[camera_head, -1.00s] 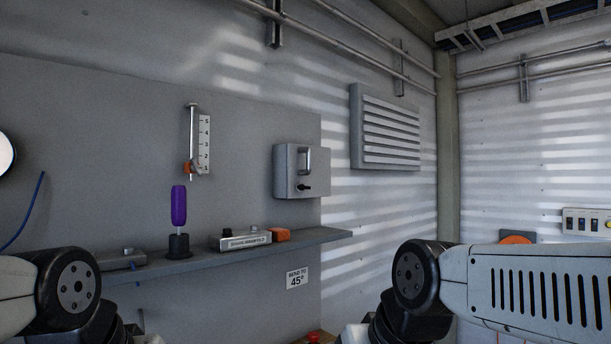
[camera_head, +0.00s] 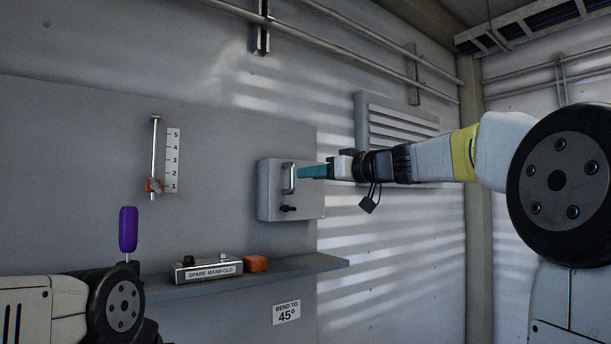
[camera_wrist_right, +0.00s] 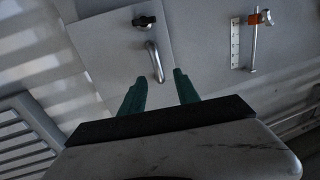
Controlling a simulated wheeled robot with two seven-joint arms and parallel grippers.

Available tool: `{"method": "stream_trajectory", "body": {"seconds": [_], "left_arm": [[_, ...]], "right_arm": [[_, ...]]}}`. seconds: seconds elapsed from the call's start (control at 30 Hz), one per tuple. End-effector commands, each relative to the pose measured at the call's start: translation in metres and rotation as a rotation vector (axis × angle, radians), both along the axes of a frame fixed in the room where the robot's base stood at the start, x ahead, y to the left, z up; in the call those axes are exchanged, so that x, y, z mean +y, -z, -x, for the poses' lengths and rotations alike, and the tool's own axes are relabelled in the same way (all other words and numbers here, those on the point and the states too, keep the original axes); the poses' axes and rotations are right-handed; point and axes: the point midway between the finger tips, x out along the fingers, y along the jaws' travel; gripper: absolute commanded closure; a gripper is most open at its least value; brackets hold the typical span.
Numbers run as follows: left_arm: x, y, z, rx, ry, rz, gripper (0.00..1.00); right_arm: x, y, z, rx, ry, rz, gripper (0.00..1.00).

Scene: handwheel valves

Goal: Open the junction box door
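The junction box (camera_head: 268,204) is a grey box on the wall panel, and its door is closed. Its door carries a vertical metal handle (camera_head: 288,179) and a black latch knob (camera_head: 288,209) below it. My right gripper (camera_head: 302,172), with teal fingers, reaches in from the right and is close to the handle. In the right wrist view my right gripper (camera_wrist_right: 160,88) is open, with the handle (camera_wrist_right: 155,62) just beyond and between the fingertips, and the black latch (camera_wrist_right: 145,21) further off. I cannot tell whether a finger touches the handle. My left gripper is not visible.
A shelf (camera_head: 310,272) below the box holds a spare manifold (camera_head: 208,270), an orange block (camera_head: 256,264) and a purple-handled tool (camera_head: 128,229). A numbered scale (camera_head: 172,160) with a rod is on the panel. A louvred vent (camera_head: 400,118) is behind my right arm.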

Motion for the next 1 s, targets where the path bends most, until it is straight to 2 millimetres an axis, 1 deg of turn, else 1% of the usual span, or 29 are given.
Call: {"method": "stream_trajectory", "body": {"seconds": [0.03, 0.17, 0.4, 0.53, 0.7, 0.93, 1.0], "left_arm": [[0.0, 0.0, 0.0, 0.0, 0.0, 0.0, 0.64], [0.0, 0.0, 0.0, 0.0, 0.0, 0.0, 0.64], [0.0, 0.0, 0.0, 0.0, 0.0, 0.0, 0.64], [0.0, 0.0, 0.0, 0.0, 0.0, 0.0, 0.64], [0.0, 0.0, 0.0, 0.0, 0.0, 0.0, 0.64], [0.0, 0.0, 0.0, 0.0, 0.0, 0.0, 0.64], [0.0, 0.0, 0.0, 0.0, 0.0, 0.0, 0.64]], "right_arm": [[0.001, -0.005, -0.004, -0.016, -0.001, -0.005, 0.62], [0.009, -0.007, -0.014, -0.025, -0.002, -0.006, 0.62], [0.037, -0.006, -0.041, -0.023, -0.003, -0.006, 0.62], [0.048, -0.006, -0.052, -0.023, -0.002, -0.005, 0.62], [0.054, -0.007, -0.058, -0.024, -0.001, -0.006, 0.62], [0.054, -0.006, -0.058, -0.023, 0.0, -0.006, 0.62], [0.054, -0.006, -0.058, -0.023, 0.0, -0.006, 0.76]]}}
